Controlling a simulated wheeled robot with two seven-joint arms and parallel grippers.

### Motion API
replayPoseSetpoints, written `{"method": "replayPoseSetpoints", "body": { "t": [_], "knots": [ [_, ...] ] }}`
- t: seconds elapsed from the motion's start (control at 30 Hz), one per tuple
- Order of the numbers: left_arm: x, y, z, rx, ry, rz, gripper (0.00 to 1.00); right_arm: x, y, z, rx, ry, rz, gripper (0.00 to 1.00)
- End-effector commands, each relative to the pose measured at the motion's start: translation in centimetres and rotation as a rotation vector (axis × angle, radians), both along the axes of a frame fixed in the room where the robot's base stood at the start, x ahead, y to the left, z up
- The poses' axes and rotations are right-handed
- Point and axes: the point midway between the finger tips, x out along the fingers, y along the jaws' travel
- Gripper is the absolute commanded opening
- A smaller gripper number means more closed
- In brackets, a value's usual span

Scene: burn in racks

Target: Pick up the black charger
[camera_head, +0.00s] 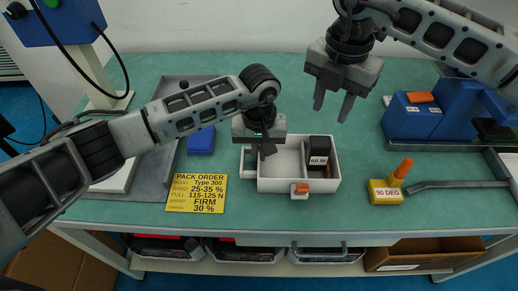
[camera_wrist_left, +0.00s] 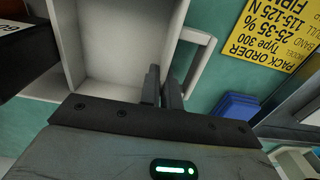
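The black charger (camera_head: 319,152), a dark block with a white label reading about 65 W, sits in the right compartment of the white tray (camera_head: 285,185). At the left edge of the left wrist view a dark labelled block (camera_wrist_left: 18,50) shows, cut off. My left gripper (camera_head: 265,150) is at the tray's left end, beside its handle, away from the charger. Its fingers (camera_wrist_left: 163,88) are close together by the tray wall; I cannot tell whether they pinch it. My right gripper (camera_head: 334,102) is open and empty above the charger and slightly right.
A yellow pack order card (camera_head: 197,193) and a blue block (camera_head: 201,141) lie left of the tray. A yellow 90 DEG block with an orange top (camera_head: 386,190) and a dark bar (camera_head: 455,185) lie right. A blue machine (camera_head: 412,116) stands at the right. The green bench behind the tray is clear.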

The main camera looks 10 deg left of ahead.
Motion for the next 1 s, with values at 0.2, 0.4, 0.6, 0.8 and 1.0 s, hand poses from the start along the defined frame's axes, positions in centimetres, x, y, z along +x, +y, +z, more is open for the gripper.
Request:
{"method": "replayPoseSetpoints", "body": {
  "t": [0.2, 0.4, 0.6, 0.8, 1.0],
  "knots": [
    [0.0, 0.0, 0.0, 0.000, 0.000, 0.001, 0.00, 0.0, 0.0, -0.2, 0.000, 0.001, 0.050, 0.53],
    [0.0, 0.0, 0.1, 0.000, 0.000, 0.001, 0.00, 0.2, 0.3, -1.0, -0.002, 0.001, 0.342, 0.53],
    [0.0, 0.0, 0.1, 0.000, 0.000, 0.001, 0.00, 0.3, 0.3, -1.6, -0.006, 0.002, 0.587, 0.53],
    [0.0, 0.0, 0.1, 0.000, 0.000, 0.001, 0.00, 0.3, 0.2, -4.2, -0.007, 0.006, 0.647, 0.53],
    [0.0, 0.0, 0.1, 0.000, 0.000, 0.001, 0.00, 0.3, 0.2, -7.5, -0.008, 0.004, 0.645, 0.53]
  ]
}}
